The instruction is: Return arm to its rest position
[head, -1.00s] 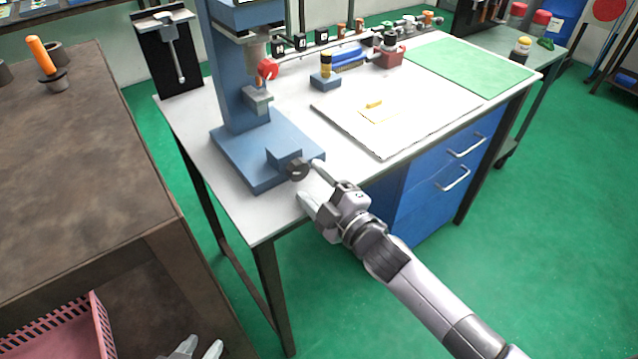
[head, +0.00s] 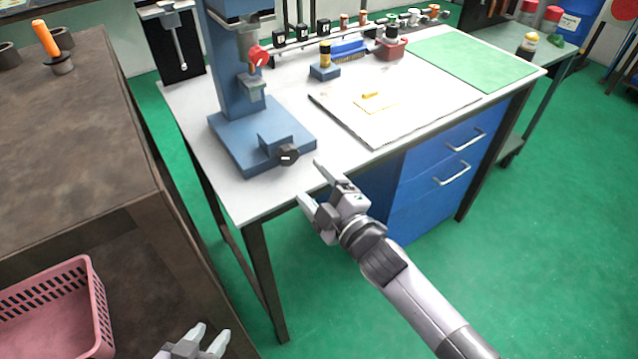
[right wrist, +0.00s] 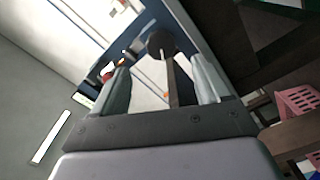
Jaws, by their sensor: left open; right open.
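My right gripper (head: 314,186) is open and empty in the head view, in front of the blue press-like machine (head: 262,140) on the white workbench. A dark round knob (head: 287,157) with a light mark sits on the front of the machine's base block. The gripper is apart from the knob, to its lower right. In the right wrist view the knob (right wrist: 162,42) shows beyond and between the two open fingers. My left gripper (head: 205,338) is open and empty at the bottom edge of the head view, away from the bench.
A brown table (head: 80,140) stands at the left, with a pink basket (head: 97,305) below it. The white workbench (head: 245,205) carries a board (head: 425,108) and a green mat (head: 480,62). Blue drawers (head: 425,205) are under the bench. Green floor (head: 545,220) is open at the right.

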